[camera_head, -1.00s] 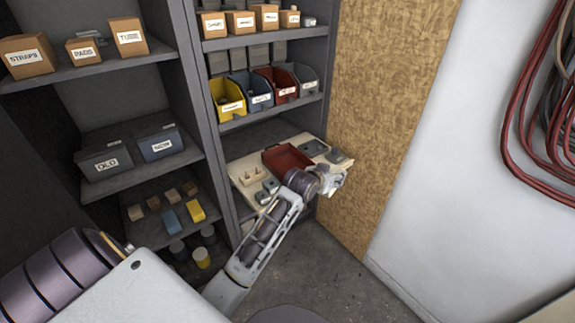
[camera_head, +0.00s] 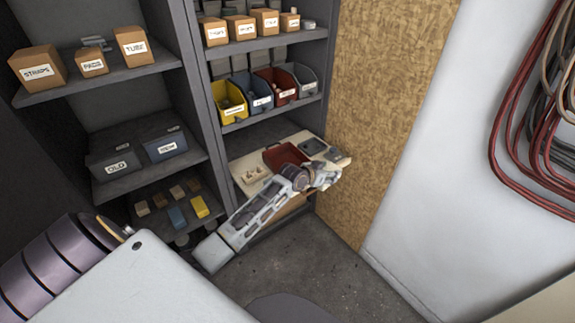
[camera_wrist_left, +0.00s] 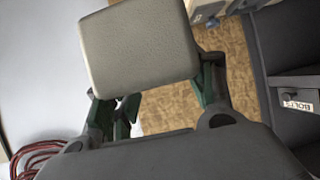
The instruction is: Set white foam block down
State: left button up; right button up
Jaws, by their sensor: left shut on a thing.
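The white foam block (camera_wrist_left: 140,45) is large and pale in the left wrist view, with rounded edges. My left gripper (camera_wrist_left: 165,92) is shut on it, with a dark finger at each side. In the head view my left gripper (camera_head: 325,176) is at the front right of the cream work board (camera_head: 240,165) in the lower shelf bay. The block cannot be clearly made out there. I cannot tell whether it touches any surface. My right gripper is not in view.
A red tray (camera_head: 284,155) and a small cream holder (camera_head: 254,173) are on the board. A dark grey item (camera_head: 312,147) lies behind my gripper. Labelled bins, including a yellow one (camera_head: 228,101), stand above. The plywood wall (camera_head: 370,110) closes the right side.

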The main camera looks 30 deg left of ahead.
pick_arm(q)
jog(key=shift+m+h, duration=0.3)
notch_tip(320, 180, down, 4)
jog(key=shift+s+f, duration=0.1)
jog(key=shift+d+f, duration=0.1)
jog(key=shift+f, duration=0.1)
jog(key=shift+w+d+r+m+h, duration=0.15)
jog(key=shift+w+d+m+h, duration=0.05)
jog(key=shift+m+h, duration=0.2)
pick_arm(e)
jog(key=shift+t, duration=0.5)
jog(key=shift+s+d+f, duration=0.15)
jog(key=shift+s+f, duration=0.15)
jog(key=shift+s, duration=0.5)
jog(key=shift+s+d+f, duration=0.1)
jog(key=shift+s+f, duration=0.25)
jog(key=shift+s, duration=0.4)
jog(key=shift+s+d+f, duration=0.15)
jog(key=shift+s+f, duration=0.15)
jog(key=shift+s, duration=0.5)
pick_arm(q)
jog(key=shift+a, duration=0.1)
